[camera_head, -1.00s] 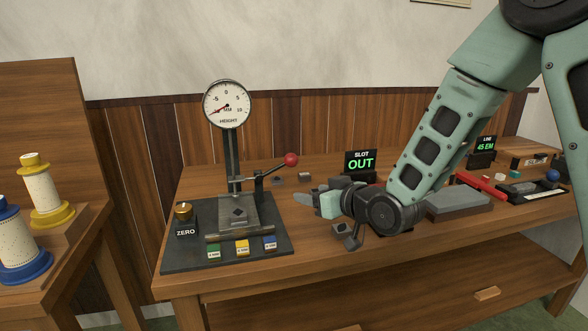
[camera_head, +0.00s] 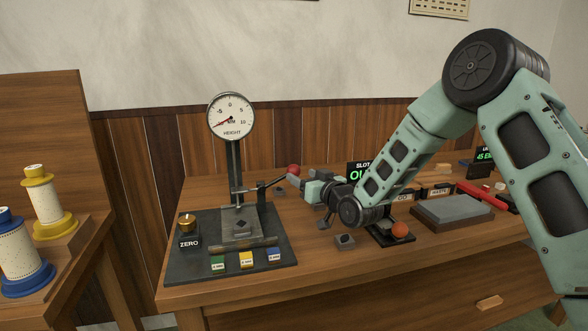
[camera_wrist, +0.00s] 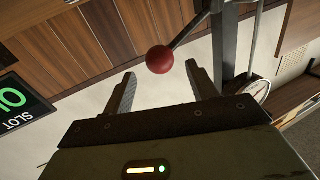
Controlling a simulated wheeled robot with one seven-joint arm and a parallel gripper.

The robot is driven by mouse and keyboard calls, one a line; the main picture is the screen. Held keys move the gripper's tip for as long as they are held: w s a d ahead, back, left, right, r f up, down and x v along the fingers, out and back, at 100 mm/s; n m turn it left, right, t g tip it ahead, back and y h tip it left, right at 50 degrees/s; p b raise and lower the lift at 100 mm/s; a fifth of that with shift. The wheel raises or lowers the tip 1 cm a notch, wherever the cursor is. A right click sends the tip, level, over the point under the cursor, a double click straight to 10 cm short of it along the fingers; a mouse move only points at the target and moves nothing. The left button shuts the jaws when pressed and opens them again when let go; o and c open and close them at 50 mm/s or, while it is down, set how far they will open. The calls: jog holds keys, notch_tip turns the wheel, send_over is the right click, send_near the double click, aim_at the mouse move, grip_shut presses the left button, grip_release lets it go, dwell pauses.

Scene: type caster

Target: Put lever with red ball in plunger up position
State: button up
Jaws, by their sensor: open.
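The lever (camera_head: 266,186) is a thin dark rod on the height gauge stand (camera_head: 233,165), ending in a red ball (camera_head: 293,169). The rod rises to the right. In the wrist view the red ball (camera_wrist: 160,59) sits between and just beyond the fingertips of my gripper (camera_wrist: 158,80), and the lever (camera_wrist: 187,32) runs up and right from it. My gripper (camera_head: 299,179) is open, with nothing held. In the head view it is just right of the ball. I cannot tell whether a finger touches the ball. The gauge dial (camera_head: 231,117) has a red needle pointing lower left.
The gauge base (camera_head: 190,270) carries a brass ZERO knob (camera_head: 187,222) and several coloured labelled blocks (camera_head: 246,259). A SLOT sign (camera_head: 359,172) stands behind my wrist.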

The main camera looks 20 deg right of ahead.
aim_at(298, 173)
jog(key=shift+p+x, duration=0.35)
jog(key=shift+x, duration=2.45)
